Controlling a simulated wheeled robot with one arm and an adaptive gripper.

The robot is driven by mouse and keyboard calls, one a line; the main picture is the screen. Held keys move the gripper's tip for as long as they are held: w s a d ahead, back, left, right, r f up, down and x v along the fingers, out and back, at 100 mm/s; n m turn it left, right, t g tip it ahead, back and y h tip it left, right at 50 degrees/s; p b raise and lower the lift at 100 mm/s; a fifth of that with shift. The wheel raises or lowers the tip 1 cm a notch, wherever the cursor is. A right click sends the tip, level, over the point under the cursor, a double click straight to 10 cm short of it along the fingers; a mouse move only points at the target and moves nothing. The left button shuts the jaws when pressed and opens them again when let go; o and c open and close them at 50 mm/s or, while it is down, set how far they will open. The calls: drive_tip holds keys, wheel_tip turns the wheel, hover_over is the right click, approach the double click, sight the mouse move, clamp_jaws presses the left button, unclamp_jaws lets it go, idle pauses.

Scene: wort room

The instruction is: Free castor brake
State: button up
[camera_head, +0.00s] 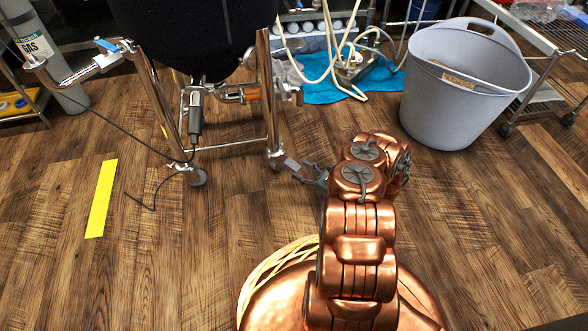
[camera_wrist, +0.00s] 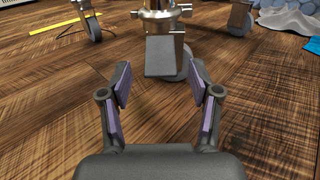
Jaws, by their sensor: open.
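A castor (camera_head: 276,162) stands on the floor at the foot of the right front steel leg of the black vessel's stand. Its flat grey brake pedal (camera_head: 291,163) sticks out toward my gripper. In the wrist view the brake pedal (camera_wrist: 166,56) slopes down toward me, with the castor wheel (camera_wrist: 184,66) partly hidden behind it. My gripper (camera_head: 309,172) is low over the floor, just to the right of the pedal. In the wrist view my gripper (camera_wrist: 163,88) is open and empty, with the pedal ahead, between the fingertips in the picture. I cannot tell whether they touch.
Another castor (camera_head: 196,177) stands to the left on the same stand. A black cable (camera_head: 150,207) and a yellow floor strip (camera_head: 101,198) lie left. A grey bucket (camera_head: 455,100) and a blue cloth (camera_head: 365,85) are at the back right. The floor around my gripper is clear.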

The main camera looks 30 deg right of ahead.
sight(296, 167)
drive_tip(key=shift+b+x, duration=0.65)
drive_tip(key=shift+x, duration=1.3)
